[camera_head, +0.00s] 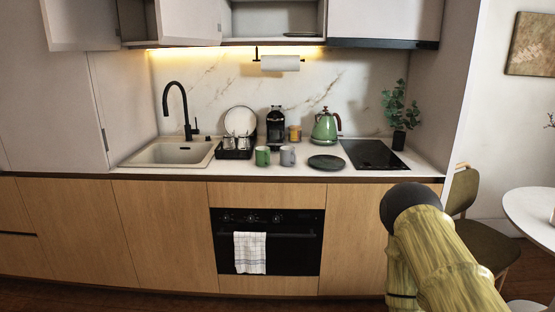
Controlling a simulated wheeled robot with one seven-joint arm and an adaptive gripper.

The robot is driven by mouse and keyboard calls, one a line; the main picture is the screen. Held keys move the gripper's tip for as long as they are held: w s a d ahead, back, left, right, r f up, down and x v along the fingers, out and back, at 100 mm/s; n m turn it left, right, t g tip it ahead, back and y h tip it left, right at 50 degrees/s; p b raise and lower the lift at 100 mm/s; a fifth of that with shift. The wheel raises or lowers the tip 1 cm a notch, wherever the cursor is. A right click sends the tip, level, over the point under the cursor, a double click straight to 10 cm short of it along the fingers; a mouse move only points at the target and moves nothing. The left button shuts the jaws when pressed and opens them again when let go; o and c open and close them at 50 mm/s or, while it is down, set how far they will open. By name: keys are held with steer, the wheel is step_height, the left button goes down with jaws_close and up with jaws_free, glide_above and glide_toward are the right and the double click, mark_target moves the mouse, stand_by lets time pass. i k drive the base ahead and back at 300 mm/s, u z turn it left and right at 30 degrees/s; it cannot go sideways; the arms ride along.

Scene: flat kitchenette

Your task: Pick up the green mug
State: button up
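My arm shows at the lower right, well in front of the counter and to the right of the mugs. My gripper's fingers are not visible, so its state does not show. Nothing blocks the view of the green mug from the front.
The sink (172,152) is left, the cooktop (374,154) right. A chair (463,192) and white table (535,212) stand far right.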

mark_target(262, 153)
steer(key=u, duration=0.25)
steer(key=i, duration=1.7)
steer(key=u, duration=0.3)
